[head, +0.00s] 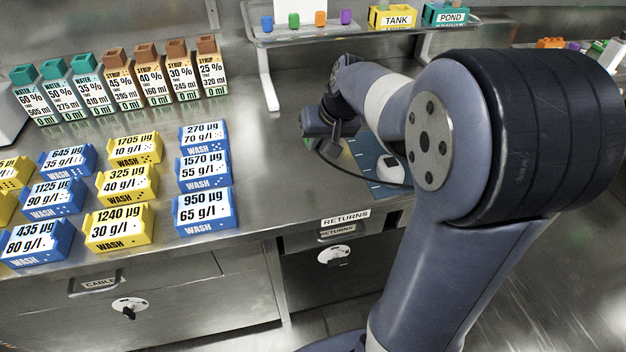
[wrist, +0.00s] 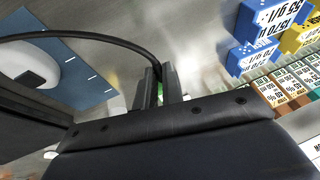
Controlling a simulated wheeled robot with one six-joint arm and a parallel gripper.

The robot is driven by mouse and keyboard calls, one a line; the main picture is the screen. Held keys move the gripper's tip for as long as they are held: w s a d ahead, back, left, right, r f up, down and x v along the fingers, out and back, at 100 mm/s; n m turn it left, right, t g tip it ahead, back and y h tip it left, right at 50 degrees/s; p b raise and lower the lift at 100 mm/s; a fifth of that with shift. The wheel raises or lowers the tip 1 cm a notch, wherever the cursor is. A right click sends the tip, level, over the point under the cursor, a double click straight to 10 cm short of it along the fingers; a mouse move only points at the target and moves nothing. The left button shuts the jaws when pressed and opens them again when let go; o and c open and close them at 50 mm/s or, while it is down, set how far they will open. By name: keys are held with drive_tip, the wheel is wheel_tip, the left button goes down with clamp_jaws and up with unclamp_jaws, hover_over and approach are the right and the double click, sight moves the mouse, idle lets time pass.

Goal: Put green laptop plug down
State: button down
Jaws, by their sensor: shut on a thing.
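My gripper (wrist: 160,82) is shut on the green laptop plug (wrist: 159,93), of which only a thin green sliver shows between the two dark fingers in the wrist view. In the head view my gripper (head: 312,142) is over the steel bench, left of the blue mat, and its fingertips are hard to make out. A black cable (wrist: 100,37) arcs from the gripper area to the left in the wrist view. I cannot tell whether the plug touches the bench.
A blue mat (head: 362,150) with a white rounded device (head: 390,168) lies beside the gripper. Blue and yellow wash boxes (head: 204,173) and a row of syrup and water cartons (head: 117,77) stand to the left. A raised shelf (head: 300,36) is behind. Bare steel (head: 262,170) lies between.

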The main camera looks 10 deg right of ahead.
drive_tip(key=b, duration=0.1)
approach(314, 181)
drive_tip(key=x, duration=0.5)
drive_tip(key=shift+w+r, duration=0.1)
drive_tip(key=shift+w, duration=0.1)
drive_tip(key=shift+b, duration=0.3)
drive_tip(key=shift+f+b, duration=0.55)
drive_tip(key=shift+f, duration=0.1)
drive_tip(key=c, duration=1.5)
unclamp_jaws()
drive_tip(key=shift+a, duration=0.1)
drive_tip(key=shift+c, duration=0.2)
drive_tip(key=shift+r+p, duration=0.45)
drive_tip(key=shift+p, duration=0.05)
drive_tip(key=p+v, duration=0.1)
drive_tip(key=v, duration=1.1)
drive_tip(key=shift+r+p, duration=0.15)
drive_tip(key=shift+p, duration=0.2)
